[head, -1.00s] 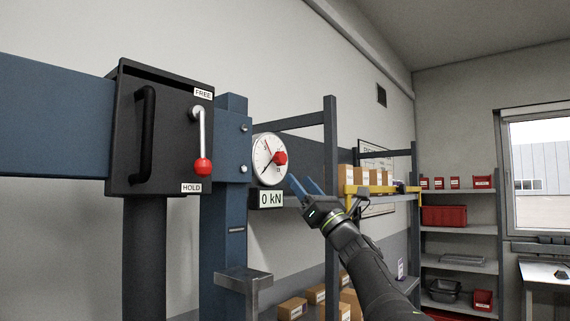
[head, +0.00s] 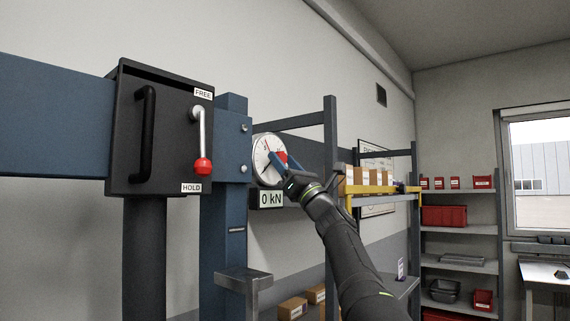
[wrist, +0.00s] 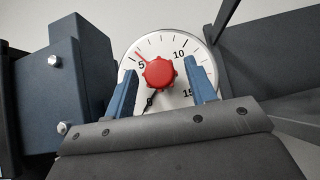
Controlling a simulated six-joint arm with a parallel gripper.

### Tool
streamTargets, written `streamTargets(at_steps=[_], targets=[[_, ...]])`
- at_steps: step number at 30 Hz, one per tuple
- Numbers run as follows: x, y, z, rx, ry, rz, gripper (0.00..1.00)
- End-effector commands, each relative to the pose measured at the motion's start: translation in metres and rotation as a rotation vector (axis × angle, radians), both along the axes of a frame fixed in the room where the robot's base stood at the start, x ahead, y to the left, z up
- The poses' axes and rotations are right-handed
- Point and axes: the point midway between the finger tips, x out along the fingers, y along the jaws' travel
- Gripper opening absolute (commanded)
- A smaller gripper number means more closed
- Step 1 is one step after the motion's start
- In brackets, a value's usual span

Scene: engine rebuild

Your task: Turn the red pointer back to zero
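The round white dial gauge (head: 259,160) is on the blue post. In the wrist view the gauge face (wrist: 164,46) shows a red knob (wrist: 159,74) at its centre. The thin red pointer (wrist: 138,58) points up-left, close to the 5 mark. The black needle (wrist: 149,103) points down-left; its tip is near the scale's lower-left start. My gripper (wrist: 163,69) is open, with one blue finger on each side of the knob; a gap shows on both sides. In the head view the gripper (head: 279,158) is at the dial and partly covers the knob.
A readout (head: 271,199) under the dial shows 0 kN. Left of it is a black box (head: 172,120) with a red-knobbed lever (head: 202,166) down towards HOLD. The blue post (wrist: 62,80) stands close left of my fingers. A shelf with cartons (head: 362,178) is behind my arm.

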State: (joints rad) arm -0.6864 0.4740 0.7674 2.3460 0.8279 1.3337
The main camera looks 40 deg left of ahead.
Motion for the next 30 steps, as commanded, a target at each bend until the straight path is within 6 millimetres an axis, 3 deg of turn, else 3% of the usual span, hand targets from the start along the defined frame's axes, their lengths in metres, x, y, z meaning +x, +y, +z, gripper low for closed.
streamTargets(at_steps=[1,6,17,30], targets=[[-0.0001,-0.0001,0.0001,0.000,0.000,0.000,0.41],[-0.0001,-0.0001,0.0000,0.000,0.000,0.000,0.08],[0.0010,-0.0001,-0.0001,0.000,-0.051,0.000,0.08],[0.0054,-0.0001,0.0005,0.001,-0.369,0.000,0.08]])
